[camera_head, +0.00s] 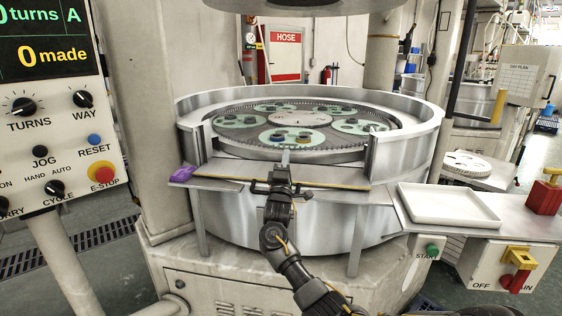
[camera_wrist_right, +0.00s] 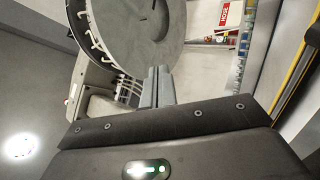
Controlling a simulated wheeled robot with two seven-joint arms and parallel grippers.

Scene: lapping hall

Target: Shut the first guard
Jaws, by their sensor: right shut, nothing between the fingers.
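A round lapping machine stands in front of me, with a curved steel guard wall (camera_head: 420,125) around its toothed plate (camera_head: 240,122). The wall has a wide gap at the front, between two upright ends. A flat steel ledge (camera_head: 225,172) with a yellow line along it lies below the gap. I cannot tell which part is the movable guard. My right gripper (camera_head: 285,160) is over the ledge in the middle of the gap, at the plate's near edge. Its fingers are shut and empty, and also show in the right wrist view (camera_wrist_right: 157,87). My left gripper is out of view.
Green carriers (camera_head: 290,138) with dark round parts sit on the plate. A purple object (camera_head: 182,174) lies at the ledge's left end. A white tray (camera_head: 445,203) stands at right, above a red-and-yellow switch (camera_head: 517,270). A control panel (camera_head: 55,110) stands at left.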

